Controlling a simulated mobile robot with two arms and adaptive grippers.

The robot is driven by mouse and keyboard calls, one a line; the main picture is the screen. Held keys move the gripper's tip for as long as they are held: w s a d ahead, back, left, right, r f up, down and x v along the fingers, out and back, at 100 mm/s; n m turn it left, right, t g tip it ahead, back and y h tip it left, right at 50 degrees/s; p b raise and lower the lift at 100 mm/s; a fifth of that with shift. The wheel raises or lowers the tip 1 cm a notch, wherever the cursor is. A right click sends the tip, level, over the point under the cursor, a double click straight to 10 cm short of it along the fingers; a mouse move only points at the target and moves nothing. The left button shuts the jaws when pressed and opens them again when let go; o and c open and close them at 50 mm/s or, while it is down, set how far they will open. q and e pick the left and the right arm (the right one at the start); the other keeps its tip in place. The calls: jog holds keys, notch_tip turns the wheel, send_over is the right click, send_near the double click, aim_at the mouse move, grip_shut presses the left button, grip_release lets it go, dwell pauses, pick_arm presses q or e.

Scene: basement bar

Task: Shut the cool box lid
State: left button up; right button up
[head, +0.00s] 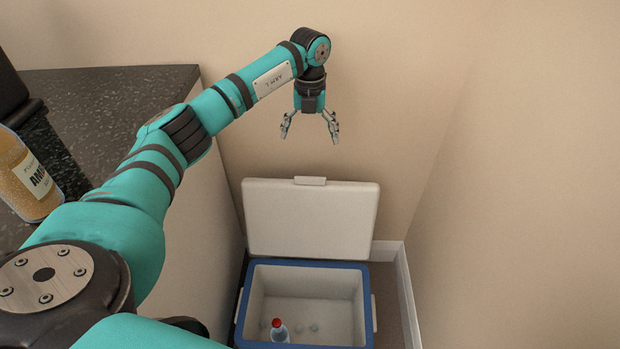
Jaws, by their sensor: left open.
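The cool box (363,306) stands on the floor in the corner, with a blue rim and a pale inside. Its white lid (312,220) stands open, upright at the back of the box, with a small tab (310,181) on its top edge. Inside the box are a small bottle with a red cap (279,330) and several small pale lumps. My left gripper (310,135) is open and empty, pointing down, above the lid's top edge in the picture and apart from it. My right gripper is not in view.
A dark speckled counter (110,88) is at the left, with an amber bottle (27,178) on it and a dark object at its far left edge. Beige walls close in behind and to the right of the box. A white skirting board (405,285) runs along the right wall.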

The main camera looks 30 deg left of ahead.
aim_at(310, 177)
pick_arm(q)
notch_tip(310, 177, down, 14)
jog(key=shift+r+b, duration=0.2)
jog(key=shift+b, duration=0.8)
jog(key=shift+f, duration=0.5)
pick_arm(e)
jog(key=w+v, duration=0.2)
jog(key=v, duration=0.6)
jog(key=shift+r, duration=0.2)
pick_arm(q)
jog(key=c, duration=1.6)
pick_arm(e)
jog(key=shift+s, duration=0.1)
